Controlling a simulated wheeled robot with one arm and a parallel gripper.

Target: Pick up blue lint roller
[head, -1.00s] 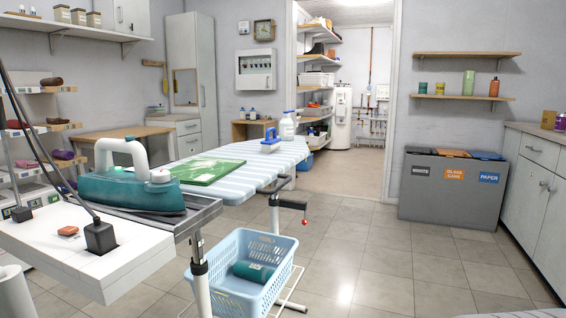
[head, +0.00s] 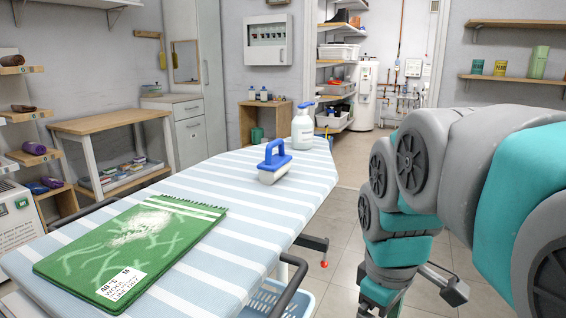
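The blue lint roller (head: 274,170) stands on the striped ironing board (head: 205,262) near its far right part. It has a blue loop handle on top and a pale roller below. My arm comes in from the right. My gripper (head: 412,290) hangs low at the bottom right, beside the board and well apart from the roller. Its lower part is cut off by the frame edge, so whether its fingers are open is not clear. Nothing is seen held in it.
A green towel or board with white marks and a label (head: 130,240) lies on the near left of the ironing board. A light blue basket (head: 272,300) sits under the board. Wooden shelves (head: 108,122) stand at the left. Tiled floor is open behind my arm.

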